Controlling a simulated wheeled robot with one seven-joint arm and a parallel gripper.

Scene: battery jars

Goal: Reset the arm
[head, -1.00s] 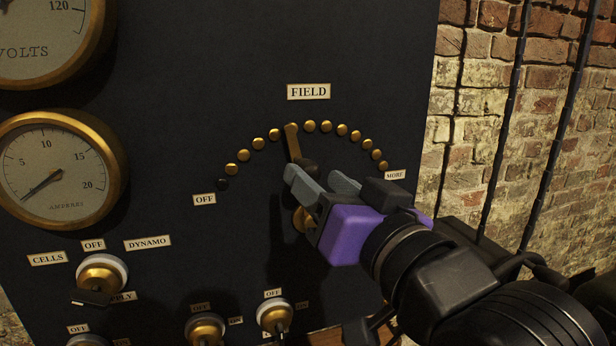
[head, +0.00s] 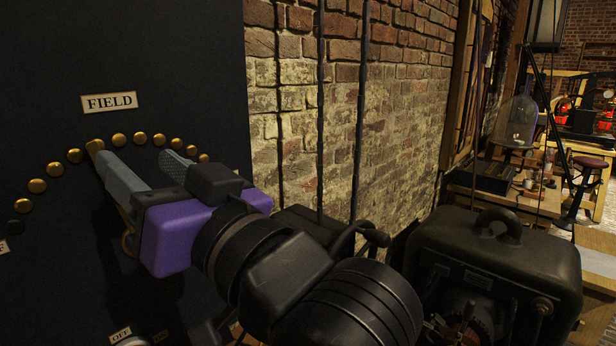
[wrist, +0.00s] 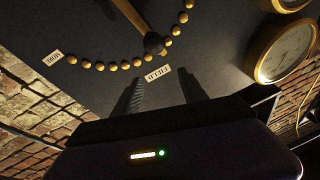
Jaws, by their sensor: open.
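My gripper (head: 143,172), purple with grey fingers, is open and empty in front of the dark panel (head: 190,45) in the head view. Its fingers cover much of the field dial's brass lever (head: 95,147), whose tip shows at the arc of brass studs (head: 140,138). In the wrist view both fingers (wrist: 160,95) stand apart. The lever (wrist: 122,18) with its dark knob (wrist: 154,43) shows beyond them, and nothing is between the fingers. I cannot tell from these views whether a finger touches the lever.
A brick wall (head: 390,110) with dark vertical pipes stands right of the panel. A black machine with a top handle (head: 500,245) is at the lower right. Behind it is a bench with a glass bell jar (head: 518,122) and a stool (head: 590,165). Round gauges (wrist: 283,52) show in the wrist view.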

